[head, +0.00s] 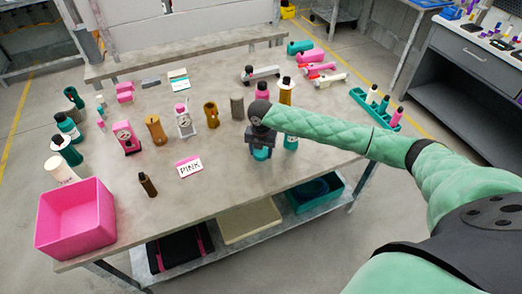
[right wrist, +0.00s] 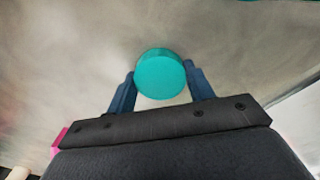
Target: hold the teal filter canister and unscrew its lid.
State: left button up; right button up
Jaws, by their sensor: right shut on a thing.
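My right gripper (head: 262,152) is over the table's right front part, pointing down, with its fingers around a teal thing. In the right wrist view the two blue fingers of the gripper (right wrist: 160,82) sit on either side of a round teal top (right wrist: 160,75), which fits the teal filter canister. In the head view the gripper and wrist hide most of the canister; only a little teal shows below. I cannot tell whether the fingers grip the lid or the body, or whether it touches the table. My left gripper is not in view.
A teal bottle (head: 291,142) stands close to the right of the gripper. A pink bin (head: 75,222) is at the left front corner. The table (head: 220,195) is bare at front centre.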

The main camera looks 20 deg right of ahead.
jog(key=shift+s+f, duration=0.1)
jog(key=shift+f, duration=0.2)
